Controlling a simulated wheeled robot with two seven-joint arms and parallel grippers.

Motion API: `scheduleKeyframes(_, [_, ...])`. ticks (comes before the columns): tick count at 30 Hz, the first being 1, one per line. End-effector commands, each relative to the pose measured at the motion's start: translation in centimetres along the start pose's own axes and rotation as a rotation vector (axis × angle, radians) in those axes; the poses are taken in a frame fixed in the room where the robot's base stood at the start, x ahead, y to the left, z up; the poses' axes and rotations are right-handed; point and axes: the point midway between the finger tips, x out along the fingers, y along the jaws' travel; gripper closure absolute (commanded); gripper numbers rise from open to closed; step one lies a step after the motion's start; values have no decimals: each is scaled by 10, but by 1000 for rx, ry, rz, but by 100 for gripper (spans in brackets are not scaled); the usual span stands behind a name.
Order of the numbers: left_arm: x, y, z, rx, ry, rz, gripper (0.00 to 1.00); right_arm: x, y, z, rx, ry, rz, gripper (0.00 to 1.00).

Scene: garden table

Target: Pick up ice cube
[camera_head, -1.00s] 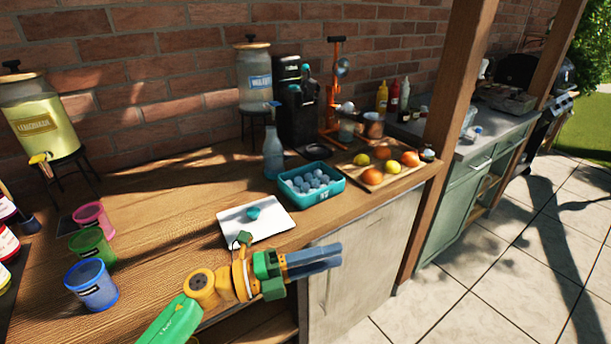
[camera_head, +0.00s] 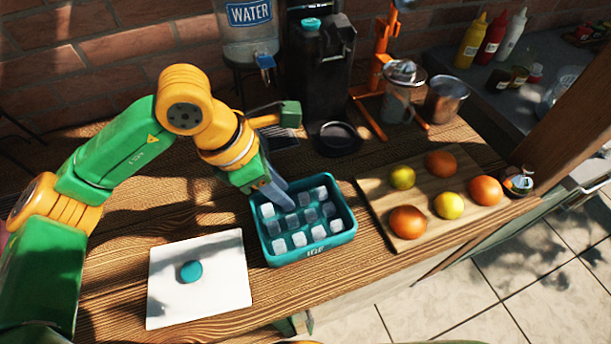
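The teal ice tray (camera_head: 351,232) sits on the wooden counter in the middle of the head view. It holds several pale, frosty ice cubes (camera_head: 299,239) in rows. My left gripper (camera_head: 282,204) reaches in from the left and points down over the tray's back left part. Its grey fingers overlap some cubes in the picture. I cannot tell whether they touch a cube, or whether they are apart or closed. The cubes behind the fingers are partly hidden. My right gripper is not in view.
A white board (camera_head: 225,290) with a teal round piece (camera_head: 191,271) lies left of the tray. A cutting board (camera_head: 375,208) with oranges and lemons lies to the right. Behind stand a water dispenser (camera_head: 246,35), a black coffee machine (camera_head: 318,75) and an orange juicer (camera_head: 382,70).

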Motion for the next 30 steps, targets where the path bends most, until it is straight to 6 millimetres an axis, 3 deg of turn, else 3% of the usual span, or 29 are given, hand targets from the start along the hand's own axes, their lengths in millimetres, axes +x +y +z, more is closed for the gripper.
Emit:
scheduleKeyframes(7, [30,0,-5,2,4,3,65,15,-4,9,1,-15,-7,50])
scheduleKeyframes(13, [70,-2,-10,3,4,1,65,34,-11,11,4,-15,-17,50])
scheduleKeyframes(19, [71,-2,-8,2,3,2,65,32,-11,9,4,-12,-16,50])
scheduleKeyframes(23, [70,-2,-7,2,3,2,97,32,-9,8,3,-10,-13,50])
scheduleKeyframes(30, [70,-2,-7,1,2,2,100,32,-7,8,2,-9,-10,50])
